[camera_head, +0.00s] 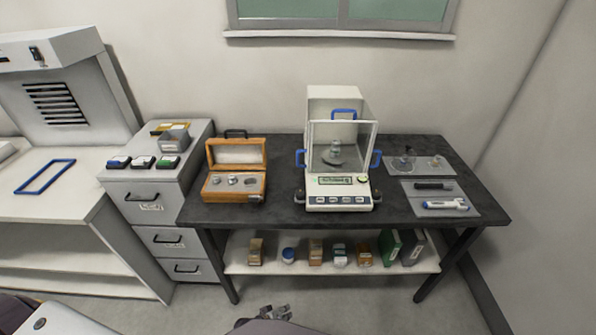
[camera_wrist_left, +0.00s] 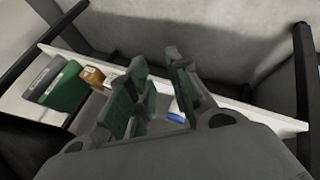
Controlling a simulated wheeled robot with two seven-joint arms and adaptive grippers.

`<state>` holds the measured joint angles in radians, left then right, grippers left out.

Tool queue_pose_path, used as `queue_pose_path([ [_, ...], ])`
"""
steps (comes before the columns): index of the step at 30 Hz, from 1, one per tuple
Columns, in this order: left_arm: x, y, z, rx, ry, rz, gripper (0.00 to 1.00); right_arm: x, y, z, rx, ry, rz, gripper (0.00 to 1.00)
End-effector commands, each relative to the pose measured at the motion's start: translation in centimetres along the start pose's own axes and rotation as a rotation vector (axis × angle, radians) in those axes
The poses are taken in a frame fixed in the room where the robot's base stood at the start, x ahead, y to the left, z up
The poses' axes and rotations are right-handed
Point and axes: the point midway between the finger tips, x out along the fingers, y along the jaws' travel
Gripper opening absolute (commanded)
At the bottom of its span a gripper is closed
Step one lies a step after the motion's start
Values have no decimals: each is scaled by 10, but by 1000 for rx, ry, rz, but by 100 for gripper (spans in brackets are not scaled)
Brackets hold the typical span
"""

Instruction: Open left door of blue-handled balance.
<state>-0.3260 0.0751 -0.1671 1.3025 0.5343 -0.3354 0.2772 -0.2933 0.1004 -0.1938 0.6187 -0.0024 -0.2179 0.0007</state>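The balance (camera_head: 340,190) with blue handles stands on the dark weighing table. It has a glass draft shield, with blue handles on its left side (camera_head: 301,158), right side (camera_head: 376,159) and top (camera_head: 344,114). The left door seems shut, but its clear glass is hard to read. A small metal object sits on the pan inside. My left gripper (camera_head: 271,313) is low at the bottom of the head view, in front of the table and well away from the balance. In the left wrist view, its fingers (camera_wrist_left: 155,62) are apart and empty. My right gripper is not in view.
A wooden weight box (camera_head: 236,186) stands open left of the balance. Grey mats with a pen-like tool (camera_head: 445,205) lie to the right. A lower shelf (camera_head: 270,263) holds bottles, boxes and binders. A drawer cabinet (camera_head: 153,205) stands left of the table (camera_head: 283,205).

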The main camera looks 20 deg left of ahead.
Motion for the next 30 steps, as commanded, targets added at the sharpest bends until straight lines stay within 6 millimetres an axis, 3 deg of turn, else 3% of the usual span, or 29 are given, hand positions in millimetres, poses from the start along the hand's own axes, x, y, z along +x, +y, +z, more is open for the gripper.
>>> queue_pose_path([
  [3, -17, 50, -34, -95, 37, 87, 19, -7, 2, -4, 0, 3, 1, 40],
  [11, -67, 152, -99, -298, 87, 294, 19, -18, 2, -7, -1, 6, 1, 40],
  [18, -134, 246, -164, -539, 115, 536, 19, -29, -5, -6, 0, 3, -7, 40],
  [24, -178, 292, -210, -787, 129, 719, 19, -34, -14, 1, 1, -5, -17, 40],
  [30, -217, 319, -250, -1041, 125, 882, 19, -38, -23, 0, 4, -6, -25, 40],
])
